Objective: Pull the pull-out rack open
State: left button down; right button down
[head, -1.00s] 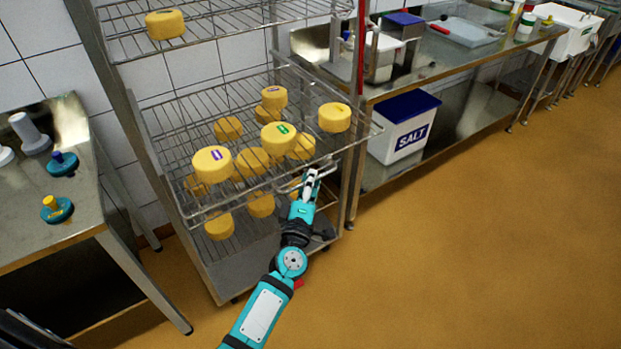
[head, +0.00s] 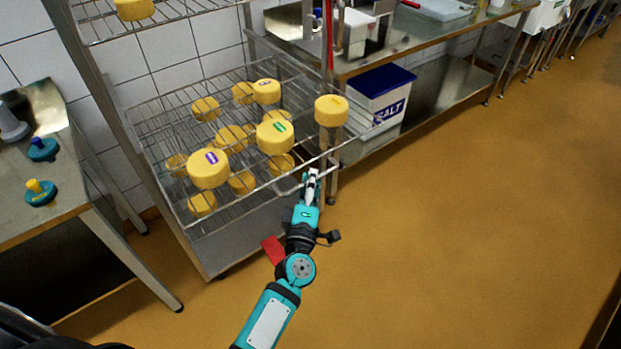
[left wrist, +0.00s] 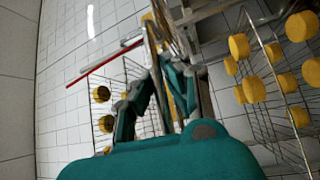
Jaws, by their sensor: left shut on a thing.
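The pull-out rack (head: 160,128) is a wire shelf in a tall metal frame, with its front part standing out past the frame posts. Yellow cheeses with coloured labels sit on it, among them a purple-marked cheese (head: 208,168), a green-marked cheese (head: 275,137) and a cheese at the right (head: 331,110). My left gripper (head: 312,175) is shut on the handle (head: 286,189) at the rack's front edge. The fingers partly hide the handle. In the left wrist view, the teal fingers of my left gripper (left wrist: 160,58) close around a metal bar. My right gripper is out of view.
An upper wire shelf (head: 98,28) holds another cheese (head: 134,9). More cheeses lie below the rack. A steel table (head: 60,190) with teal-based pieces stands left. A SALT bin (head: 385,110) sits under the bench at right. The floor (head: 450,240) in front and right is open.

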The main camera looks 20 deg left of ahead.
pick_arm(q)
jog(key=shift+r, duration=0.2)
jog(key=c, duration=1.4)
grip_release()
jog(key=shift+f, duration=0.15)
jog(key=s, duration=0.4)
jog(key=s+d+f, duration=0.1)
jog(key=s, duration=0.6)
jog(key=shift+s+d+f, duration=0.2)
jog(key=shift+s+f, duration=0.05)
jog(key=shift+s, duration=0.15)
